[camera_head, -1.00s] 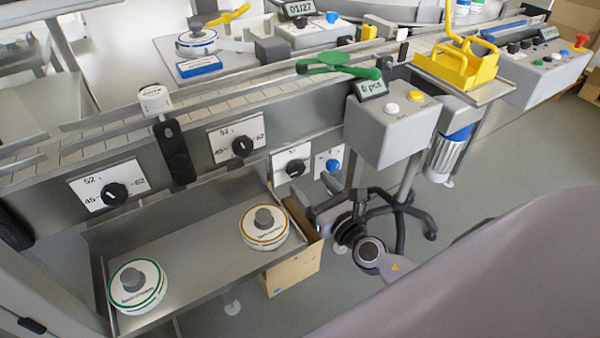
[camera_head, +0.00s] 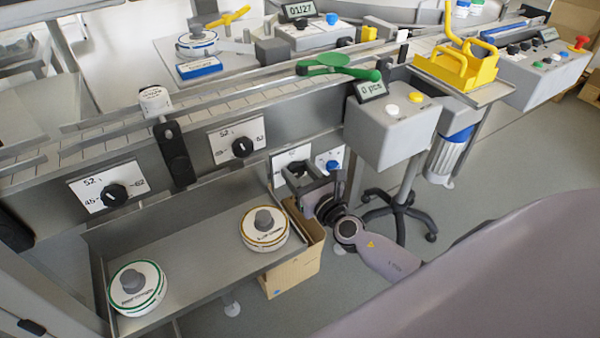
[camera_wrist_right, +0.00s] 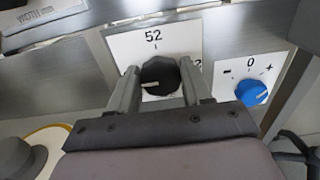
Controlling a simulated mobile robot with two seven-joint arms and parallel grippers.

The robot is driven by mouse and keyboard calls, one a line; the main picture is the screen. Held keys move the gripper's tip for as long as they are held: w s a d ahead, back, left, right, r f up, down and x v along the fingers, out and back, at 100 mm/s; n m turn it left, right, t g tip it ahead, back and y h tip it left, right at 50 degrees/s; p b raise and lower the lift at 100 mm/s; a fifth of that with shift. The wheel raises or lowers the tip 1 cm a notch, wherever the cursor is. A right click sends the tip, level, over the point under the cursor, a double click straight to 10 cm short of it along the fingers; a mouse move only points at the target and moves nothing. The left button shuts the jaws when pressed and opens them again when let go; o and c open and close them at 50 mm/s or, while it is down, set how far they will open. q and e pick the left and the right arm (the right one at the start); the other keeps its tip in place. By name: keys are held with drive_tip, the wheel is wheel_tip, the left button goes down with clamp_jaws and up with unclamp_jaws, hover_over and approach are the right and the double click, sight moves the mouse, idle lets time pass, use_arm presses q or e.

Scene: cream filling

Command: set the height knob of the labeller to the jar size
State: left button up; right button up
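In the right wrist view a black knob (camera_wrist_right: 160,77) sits on a white plate (camera_wrist_right: 120,43) marked 52 at the top; a partly hidden 2 shows at right. Its white pointer line points left, and the plate's left marks are hidden by a finger. My right gripper (camera_wrist_right: 160,80) has one finger on each side of this knob, open; contact is unclear. In the head view my right gripper (camera_head: 310,178) is in front of the plate (camera_head: 292,154) and covers the knob. A small white-capped jar (camera_head: 155,99) stands at the conveyor. My left gripper is not in view.
A blue knob (camera_wrist_right: 252,93) marked minus, 0, plus is close to the right finger. Two more black knobs (camera_head: 114,194) (camera_head: 243,147) with 52 plates are further left. A tray (camera_head: 200,225) with two round reels and a cardboard box (camera_head: 293,272) lie below.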

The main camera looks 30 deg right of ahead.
drive_tip(key=shift+f+m, duration=0.1)
drive_tip(key=shift+m, duration=0.3)
drive_tip(key=shift+b, duration=0.35)
drive_tip(key=shift+m+b, duration=0.35)
drive_tip(key=shift+m, duration=0.55)
drive_tip(key=m+b, duration=0.1)
drive_tip(key=m, duration=0.1)
drive_tip(key=shift+d+f+m, duration=0.1)
drive_tip(key=shift+m, duration=0.3)
drive_tip(key=m+b, duration=0.1)
drive_tip(key=m, duration=0.3)
drive_tip(key=shift+m, duration=0.3)
drive_tip(key=m, duration=0.3)
drive_tip(key=shift+d+m, duration=0.1)
drive_tip(key=shift+m, duration=0.2)
drive_tip(key=m, duration=0.4)
drive_tip(key=shift+f, duration=0.1)
